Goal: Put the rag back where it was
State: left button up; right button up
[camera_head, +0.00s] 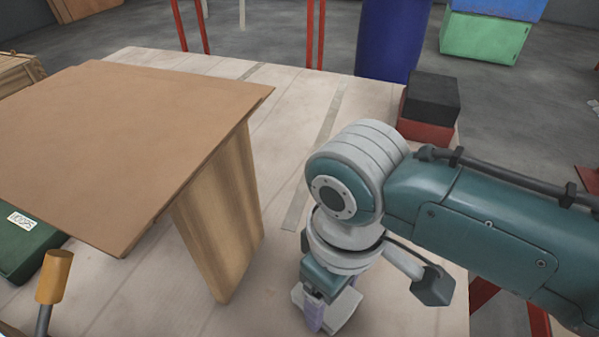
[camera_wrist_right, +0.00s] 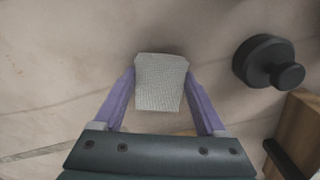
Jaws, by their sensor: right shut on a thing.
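The rag is a light grey, finely woven cloth (camera_wrist_right: 162,82) between the purple fingers of my right gripper (camera_wrist_right: 160,97) in the right wrist view. The gripper is shut on it. In the head view my right gripper (camera_head: 322,305) points down over the pale wooden tabletop (camera_head: 330,95) near the front edge, right of the board stand. A pale part of the rag (camera_head: 345,313) shows beside the purple finger there. I cannot tell whether the rag touches the table. My left gripper is not in view.
A brown board (camera_head: 120,140) rests on an upright wooden panel (camera_head: 222,215) at left. A wooden handle (camera_head: 55,275) and green case (camera_head: 25,250) are left. Black and red blocks (camera_head: 430,98) stand at the back right. A black knob (camera_wrist_right: 265,62) lies right of the rag.

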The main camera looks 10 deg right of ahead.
jog(key=o, duration=1.1)
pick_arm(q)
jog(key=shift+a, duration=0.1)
pick_arm(e)
jog(key=shift+o, duration=0.2)
jog(key=shift+r, duration=0.1)
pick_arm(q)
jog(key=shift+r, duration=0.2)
pick_arm(e)
jog(key=shift+r, duration=0.3)
notch_tip(320, 180, up, 12)
jog(key=f+p, duration=0.1)
jog(key=p, duration=0.3)
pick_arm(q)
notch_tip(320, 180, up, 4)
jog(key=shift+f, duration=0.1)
pick_arm(e)
jog(key=s+d+r+m+t, duration=0.3)
jog(key=s+d+m, duration=0.1)
jog(key=s+d, duration=0.5)
jog(key=s, duration=0.2)
jog(key=shift+s+m+t, duration=0.3)
jog(key=shift+r, duration=0.1)
